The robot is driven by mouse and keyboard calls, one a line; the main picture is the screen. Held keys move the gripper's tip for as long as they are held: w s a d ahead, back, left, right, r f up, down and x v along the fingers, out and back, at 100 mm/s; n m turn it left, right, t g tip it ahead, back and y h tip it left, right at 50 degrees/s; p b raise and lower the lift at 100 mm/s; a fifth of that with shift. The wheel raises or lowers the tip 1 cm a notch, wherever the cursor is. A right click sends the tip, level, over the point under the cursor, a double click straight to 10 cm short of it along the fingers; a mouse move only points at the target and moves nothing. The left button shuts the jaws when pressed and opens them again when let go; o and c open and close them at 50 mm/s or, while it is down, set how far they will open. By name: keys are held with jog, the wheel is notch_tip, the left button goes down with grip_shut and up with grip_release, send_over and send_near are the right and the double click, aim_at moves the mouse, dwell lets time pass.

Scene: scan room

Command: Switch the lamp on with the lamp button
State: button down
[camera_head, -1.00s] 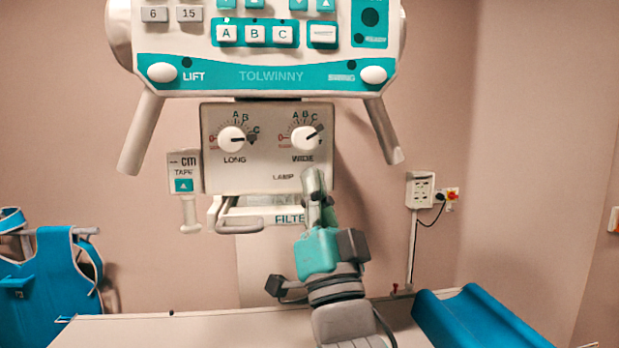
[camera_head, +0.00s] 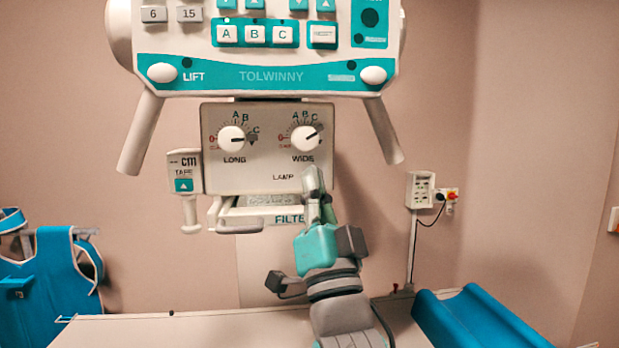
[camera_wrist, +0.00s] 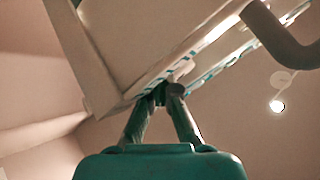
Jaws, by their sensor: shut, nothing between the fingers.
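The pale control box (camera_head: 222,180) hangs under the console and carries the word LAMP (camera_head: 283,177) at its lower right. My gripper (camera_head: 311,172) is in front of that corner, just right of the word. Its fingers are together with nothing between them. No lamp button shows; the spot right of the word is hidden behind the fingers. In the wrist view the fingertips (camera_wrist: 168,92) are at the lower edge of the box (camera_wrist: 135,45). I cannot tell whether they touch it.
The LONG knob (camera_head: 232,139) and WIDE knob (camera_head: 305,139) are above my fingers. A filter tray (camera_head: 262,216) sits below the box. The TAPE unit (camera_head: 184,172) hangs at its left. Console handles (camera_head: 384,130) flank the box. A table (camera_head: 200,330) lies below.

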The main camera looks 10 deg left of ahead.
jog(key=shift+w+a+f, duration=0.15)
jog(key=shift+w+f, duration=0.05)
jog(key=shift+w, duration=0.35)
dwell(0.7)
jog(key=shift+s+f, duration=0.35)
jog(key=shift+s, duration=0.2)
jog(key=shift+s+d+r, duration=0.1)
jog(key=shift+s+d, duration=0.05)
jog(key=shift+d, duration=0.1)
jog(key=s, duration=0.2)
jog(key=s+d, duration=0.1)
jog(key=s, duration=0.2)
jog(key=shift+d+r, duration=0.15)
dwell(0.6)
